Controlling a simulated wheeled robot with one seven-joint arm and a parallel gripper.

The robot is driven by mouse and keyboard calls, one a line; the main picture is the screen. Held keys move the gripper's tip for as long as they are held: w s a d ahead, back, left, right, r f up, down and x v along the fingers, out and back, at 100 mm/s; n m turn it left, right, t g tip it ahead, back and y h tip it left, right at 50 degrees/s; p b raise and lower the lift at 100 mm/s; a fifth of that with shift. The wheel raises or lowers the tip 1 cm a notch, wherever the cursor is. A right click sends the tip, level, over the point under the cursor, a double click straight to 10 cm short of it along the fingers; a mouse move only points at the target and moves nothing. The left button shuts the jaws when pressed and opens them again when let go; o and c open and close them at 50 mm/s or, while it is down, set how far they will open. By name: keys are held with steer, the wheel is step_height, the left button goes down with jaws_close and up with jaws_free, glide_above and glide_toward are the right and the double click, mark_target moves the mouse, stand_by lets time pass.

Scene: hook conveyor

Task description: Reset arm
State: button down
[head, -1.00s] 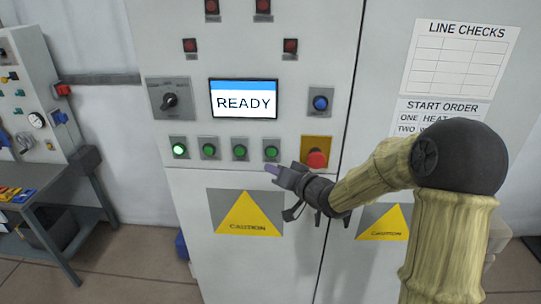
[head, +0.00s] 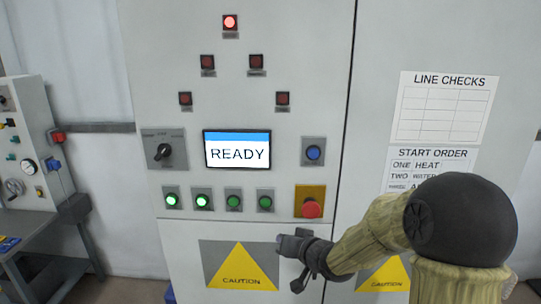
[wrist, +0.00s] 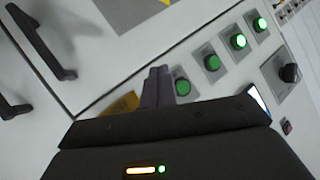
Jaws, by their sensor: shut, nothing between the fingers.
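My gripper (head: 283,240) is shut and empty in front of the control cabinet, below the row of green buttons and left of the red emergency button (head: 311,208). The two leftmost green buttons (head: 171,200) (head: 203,201) are lit; the two right ones (head: 234,202) (head: 265,202) are dark. The screen (head: 237,150) reads READY. In the wrist view, the shut fingers (wrist: 158,84) point at the panel beside an unlit green button (wrist: 182,87).
The top red lamp (head: 230,22) is lit; several lower red lamps are dark. A black rotary switch (head: 164,152) and a blue button (head: 313,152) flank the screen. Paper notices (head: 444,108) hang at right. A workbench (head: 38,225) stands at left.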

steer(key=s+d+f+g+h+b, duration=0.1)
steer(key=s+d+f+g+h, duration=0.2)
steer(key=s, duration=0.8)
steer(key=s+d+f+g+h+b, duration=0.1)
steer(key=s+d+f+g+h, duration=0.2)
steer(key=s, duration=0.9)
steer(key=d+f+g, duration=0.2)
steer(key=d+f, duration=0.2)
steer(key=d, duration=0.2)
steer(key=shift+s+m+g+h, duration=0.25)
steer(key=shift+m+g+h, duration=0.15)
steer(key=shift+f, duration=0.1)
stand_by(1.0)
